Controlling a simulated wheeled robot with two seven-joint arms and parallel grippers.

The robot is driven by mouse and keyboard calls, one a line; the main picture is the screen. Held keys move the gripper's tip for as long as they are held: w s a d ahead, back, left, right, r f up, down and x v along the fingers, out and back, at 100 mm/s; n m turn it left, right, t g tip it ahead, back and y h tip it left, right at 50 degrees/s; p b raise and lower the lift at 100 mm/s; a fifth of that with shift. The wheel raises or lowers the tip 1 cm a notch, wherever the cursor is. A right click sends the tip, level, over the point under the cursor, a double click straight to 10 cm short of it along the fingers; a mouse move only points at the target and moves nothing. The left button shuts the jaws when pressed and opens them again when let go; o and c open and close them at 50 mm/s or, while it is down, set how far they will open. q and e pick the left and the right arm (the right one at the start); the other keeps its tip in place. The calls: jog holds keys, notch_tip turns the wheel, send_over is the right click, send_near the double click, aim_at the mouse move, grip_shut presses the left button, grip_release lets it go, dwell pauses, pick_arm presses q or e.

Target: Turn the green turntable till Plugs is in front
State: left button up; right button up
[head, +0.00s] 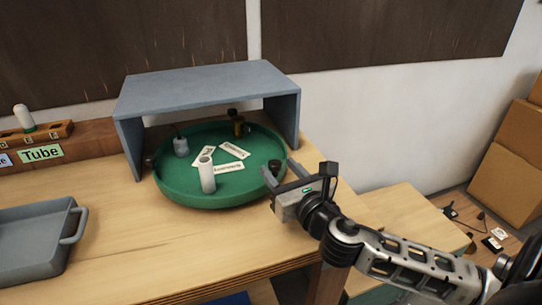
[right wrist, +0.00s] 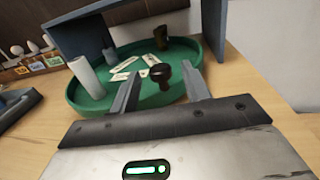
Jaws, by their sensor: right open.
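The green turntable (head: 212,199) stands on the wooden table, its rear part under a grey shelf. White label cards (head: 229,168) lie on it; their print is too small to read surely, so I cannot tell which is Plugs. A white cylinder (head: 206,176) stands at its front, a grey plug-like piece (head: 181,147) at its left, and a brass-coloured piece (head: 239,127) at the back. A dark knob (right wrist: 160,73) stands at its right rim. My right gripper (head: 281,175) is open at that rim, its fingers on either side of the knob in the right wrist view (right wrist: 162,84). My left gripper is out of view.
The grey shelf (head: 210,88) roofs the turntable's rear, with side walls close to it. A grey tray (head: 35,250) lies at the left, near a wooden rack with a Tube label (head: 41,153). The table's front middle is clear. Cardboard boxes (head: 508,180) stand at far right.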

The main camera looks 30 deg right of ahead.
aim_at(273, 161)
jog(key=w, duration=0.4)
jog(key=shift+w+d, duration=0.25)
jog(key=shift+w, duration=0.15)
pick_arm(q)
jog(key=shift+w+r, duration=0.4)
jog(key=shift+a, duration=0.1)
pick_arm(e)
grip_shut()
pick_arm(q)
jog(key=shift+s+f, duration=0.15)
pick_arm(e)
jog(key=shift+w+d, duration=0.1)
